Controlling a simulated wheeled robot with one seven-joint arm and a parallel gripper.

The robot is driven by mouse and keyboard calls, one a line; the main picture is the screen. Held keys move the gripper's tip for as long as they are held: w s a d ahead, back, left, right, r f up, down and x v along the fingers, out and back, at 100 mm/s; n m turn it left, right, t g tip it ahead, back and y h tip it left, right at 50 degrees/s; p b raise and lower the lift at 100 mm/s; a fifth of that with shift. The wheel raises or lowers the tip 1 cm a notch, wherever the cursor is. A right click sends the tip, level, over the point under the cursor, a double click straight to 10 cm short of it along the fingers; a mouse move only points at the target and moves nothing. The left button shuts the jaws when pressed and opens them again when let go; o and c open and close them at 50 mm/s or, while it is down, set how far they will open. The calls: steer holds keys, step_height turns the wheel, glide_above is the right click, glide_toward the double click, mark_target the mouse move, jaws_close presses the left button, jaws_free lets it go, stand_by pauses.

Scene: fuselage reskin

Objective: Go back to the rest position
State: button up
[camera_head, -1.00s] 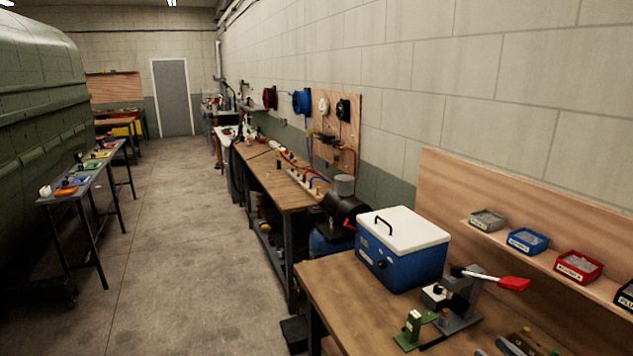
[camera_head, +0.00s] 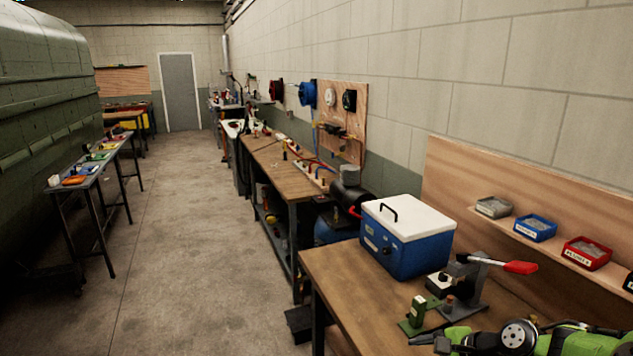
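Green and black parts with a pale round disc (camera_head: 519,335) show at the bottom right edge, in front of the near workbench (camera_head: 350,290). They look like part of my arm, but they are cut off by the frame. I can make out no gripper fingers there. Whether my gripper holds anything cannot be seen. The parts cover the front of the bench top where hand tools lay in view before.
A blue cooler with a white lid (camera_head: 407,238) and a red-handled lever press (camera_head: 478,285) stand on the near bench. Small bins (camera_head: 535,228) line a shelf at right. A narrow tool table (camera_head: 95,170) stands left by the green fuselage (camera_head: 40,95). The floor aisle (camera_head: 195,240) is clear.

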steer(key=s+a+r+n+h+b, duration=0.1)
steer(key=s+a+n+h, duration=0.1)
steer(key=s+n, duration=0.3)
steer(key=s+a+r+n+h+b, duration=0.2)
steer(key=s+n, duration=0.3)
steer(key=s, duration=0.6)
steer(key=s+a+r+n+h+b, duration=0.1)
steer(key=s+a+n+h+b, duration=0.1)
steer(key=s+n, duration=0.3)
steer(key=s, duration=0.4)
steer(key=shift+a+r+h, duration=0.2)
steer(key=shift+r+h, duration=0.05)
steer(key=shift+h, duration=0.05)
